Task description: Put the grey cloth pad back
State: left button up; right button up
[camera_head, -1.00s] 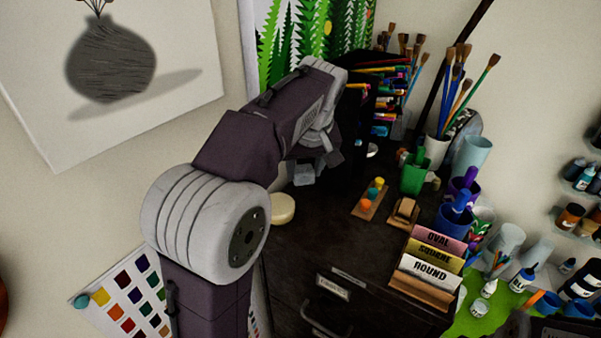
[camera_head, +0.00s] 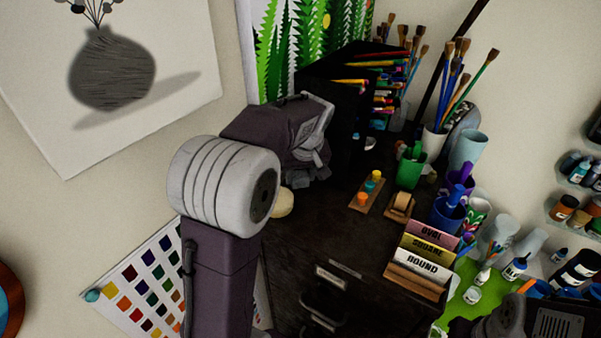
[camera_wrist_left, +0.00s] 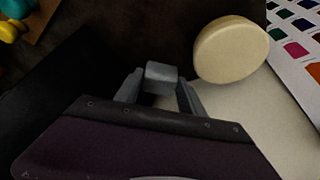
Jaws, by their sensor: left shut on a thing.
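In the left wrist view, the grey cloth pad (camera_wrist_left: 161,74) is a small grey block between the two fingertips of my left gripper (camera_wrist_left: 160,90). The gripper is shut on it. In the head view, my left gripper (camera_head: 316,174) is low over the dark cabinet top, near its back left part. My arm mostly hides the pad there, and I cannot tell whether it touches the surface.
A round cream piece (camera_head: 284,204) lies close to my left gripper. A wooden strip with coloured balls (camera_head: 367,192), a tape dispenser (camera_head: 400,206) and label cards (camera_head: 425,255) stand to the right. A dark pencil rack (camera_head: 345,130) stands behind. Bare cabinet top lies in front.

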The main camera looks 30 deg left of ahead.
pick_arm(q)
jog(key=shift+s+f, duration=0.1)
jog(key=shift+f, duration=0.1)
jog(key=o, duration=1.2)
jog(key=shift+r, duration=0.1)
jog(key=shift+c, duration=0.2)
jog(key=shift+o, duration=0.2)
jog(key=shift+r, duration=0.1)
jog(key=v, duration=1.2)
